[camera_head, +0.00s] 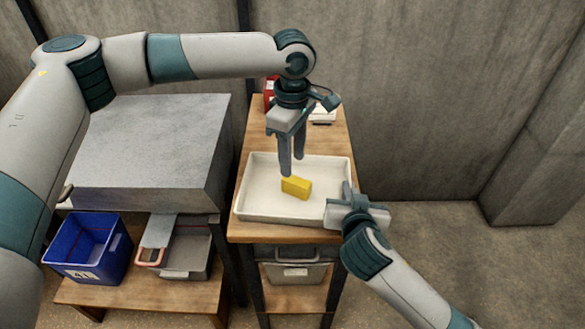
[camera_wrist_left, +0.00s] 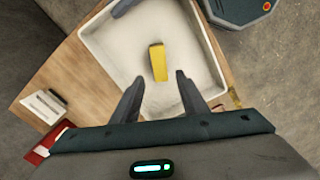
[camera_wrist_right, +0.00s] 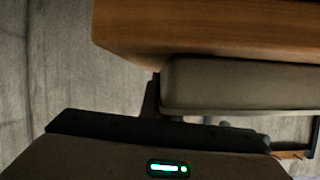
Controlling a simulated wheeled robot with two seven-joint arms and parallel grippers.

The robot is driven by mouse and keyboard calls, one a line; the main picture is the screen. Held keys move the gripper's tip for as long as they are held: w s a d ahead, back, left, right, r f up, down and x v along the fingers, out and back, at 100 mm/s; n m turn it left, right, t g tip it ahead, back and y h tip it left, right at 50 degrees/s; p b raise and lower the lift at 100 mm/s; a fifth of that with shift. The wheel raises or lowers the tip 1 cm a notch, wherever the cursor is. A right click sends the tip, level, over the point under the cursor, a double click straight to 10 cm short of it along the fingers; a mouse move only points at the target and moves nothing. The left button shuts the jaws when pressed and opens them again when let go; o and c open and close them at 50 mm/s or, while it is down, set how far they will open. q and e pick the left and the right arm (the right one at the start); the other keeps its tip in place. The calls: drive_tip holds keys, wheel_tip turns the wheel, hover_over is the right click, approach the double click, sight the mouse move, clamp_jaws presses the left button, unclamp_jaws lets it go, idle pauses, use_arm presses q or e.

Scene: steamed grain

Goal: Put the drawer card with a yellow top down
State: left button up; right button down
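My left gripper (camera_head: 291,168) points down over the tray, fingers apart and empty (camera_wrist_left: 158,85), with the block just beyond the fingertips. My right gripper (camera_head: 345,200) is at the tray's right rim. In the right wrist view a pale wall, likely the tray (camera_wrist_right: 240,85), hides most of its fingers, so its grip is unclear.
A white item (camera_head: 322,114) and a red item (camera_head: 269,92) are at the stand's back. A grey bin (camera_head: 292,272) sits on the shelf below. At left are a large grey box (camera_head: 150,140), a blue bin (camera_head: 88,248) and a grey drawer-like container (camera_head: 186,255).

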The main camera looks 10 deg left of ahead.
sight(292, 179)
use_arm(q)
wheel_tip(292, 179, up, 6)
idle(0.4)
idle(0.6)
use_arm(e)
drive_tip(key=c, duration=1.9)
unclamp_jaws()
drive_tip(key=shift+c, duration=0.2)
drive_tip(key=shift+s, duration=0.15)
drive_tip(key=v, duration=1.1)
drive_tip(key=shift+s+r, duration=0.2)
drive_tip(key=shift+s, duration=0.1)
